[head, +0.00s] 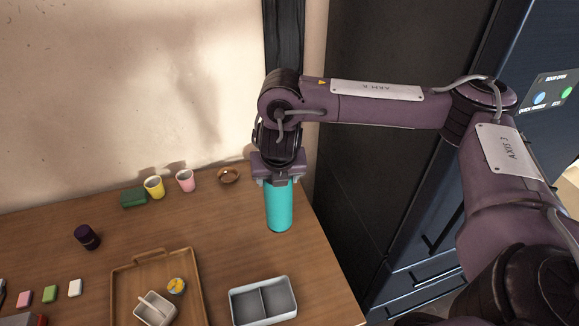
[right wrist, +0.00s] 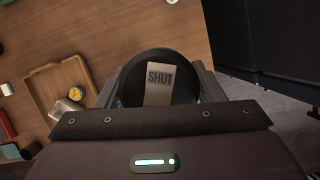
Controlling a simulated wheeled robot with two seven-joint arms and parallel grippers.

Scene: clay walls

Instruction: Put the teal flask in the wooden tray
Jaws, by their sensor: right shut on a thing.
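The teal flask (head: 279,208) is upright near the right end of the table in the head view. My right gripper (head: 278,182) is shut on its upper part from above. I cannot tell whether the flask's base touches the table. In the right wrist view the flask's dark round lid (right wrist: 157,95), with a label reading SHUT, sits between the fingers. The wooden tray (head: 128,288) is at the bottom, left of the flask, and also shows in the right wrist view (right wrist: 38,95). My left gripper is out of view.
The tray holds a pale box (head: 155,308) and a yellow-topped round thing (head: 176,285). A grey divided bin (head: 263,300) stands right of it. A dark purple cup (head: 87,237) is to the left. Cups and a brown bowl (head: 229,175) line the wall; a dark cabinet (head: 390,150) borders the right.

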